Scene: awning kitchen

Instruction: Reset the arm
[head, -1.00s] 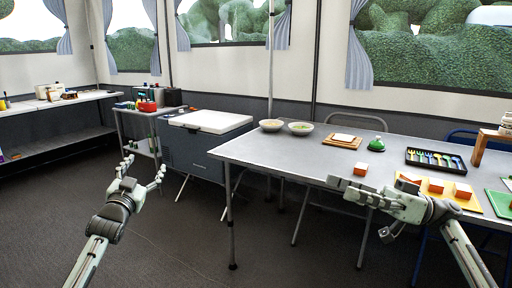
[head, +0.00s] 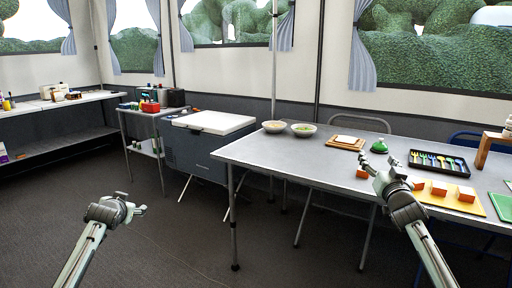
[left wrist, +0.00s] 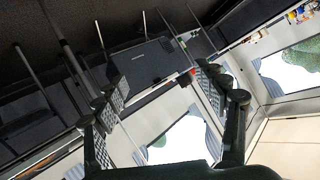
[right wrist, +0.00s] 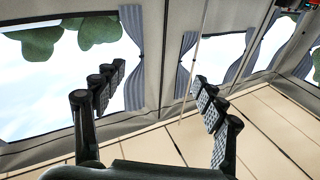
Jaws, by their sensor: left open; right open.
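My left gripper (head: 131,204) is at the lower left of the head view, over the dark floor and apart from any furniture. In the left wrist view its two fingers (left wrist: 165,95) are spread with nothing between them. My right gripper (head: 380,170) is in front of the right part of the grey table (head: 285,160) in the head view, pointing up and back. In the right wrist view its fingers (right wrist: 158,95) are spread wide and empty, with windows and tent wall behind them. Neither gripper holds anything.
The table bears two bowls (head: 303,130), a board (head: 345,143), a green bell-shaped thing (head: 379,147), a black cutlery tray (head: 438,170) and orange-and-white blocks (head: 467,194) on a yellow mat. A white-lidded cooler (head: 213,122) stands left of the table. The floor between my arms is clear.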

